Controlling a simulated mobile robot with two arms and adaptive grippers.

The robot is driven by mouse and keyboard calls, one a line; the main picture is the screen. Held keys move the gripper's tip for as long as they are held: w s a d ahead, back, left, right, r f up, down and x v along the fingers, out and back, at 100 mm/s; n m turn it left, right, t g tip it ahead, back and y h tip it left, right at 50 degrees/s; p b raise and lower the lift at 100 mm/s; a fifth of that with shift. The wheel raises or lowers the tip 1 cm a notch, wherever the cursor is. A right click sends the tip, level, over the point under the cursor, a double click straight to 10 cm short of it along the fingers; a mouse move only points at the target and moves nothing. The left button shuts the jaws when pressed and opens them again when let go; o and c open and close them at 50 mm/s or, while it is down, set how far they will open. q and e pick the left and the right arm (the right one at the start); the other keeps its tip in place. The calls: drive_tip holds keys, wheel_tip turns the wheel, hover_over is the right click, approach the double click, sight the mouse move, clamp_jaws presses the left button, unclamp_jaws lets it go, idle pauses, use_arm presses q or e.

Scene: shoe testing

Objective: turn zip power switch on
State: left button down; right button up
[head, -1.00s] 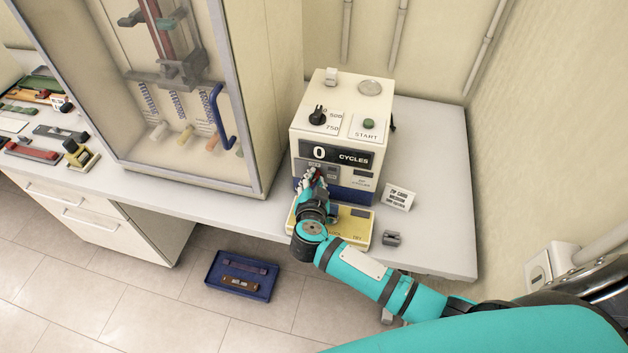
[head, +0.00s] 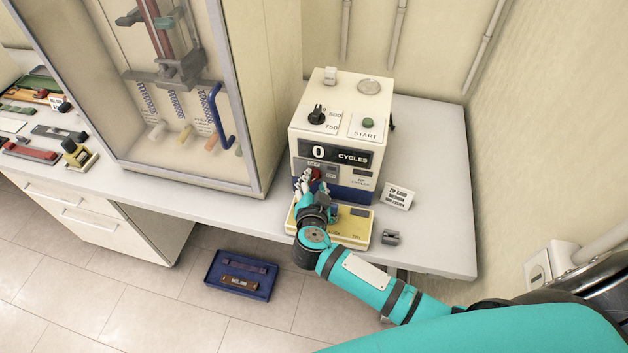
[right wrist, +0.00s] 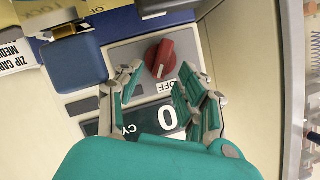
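The zip power switch appears as a red rotary knob (right wrist: 160,58) on the grey panel of the cream tester box (head: 343,105). A white mark on the knob is on the side of the OFF label (right wrist: 167,87). The knob also shows in the head view (head: 315,173), partly behind my fingers. My right gripper (head: 312,186) is in front of the panel. In the right wrist view it (right wrist: 160,76) is open, with a finger on either side of the knob and nothing held. Whether a finger touches the knob is unclear. My left gripper is out of view.
A CYCLES display (head: 335,153) showing 0 is above the panel. A yellow tray (head: 355,228) lies below my gripper, and a ZIP card (head: 399,197) stands to the right. A glass-fronted cabinet (head: 185,100) is at left.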

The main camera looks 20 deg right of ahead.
drive_tip(key=v, duration=1)
drive_tip(key=shift+s, duration=0.15)
drive_tip(key=shift+r, duration=0.15)
drive_tip(key=shift+c, duration=0.3)
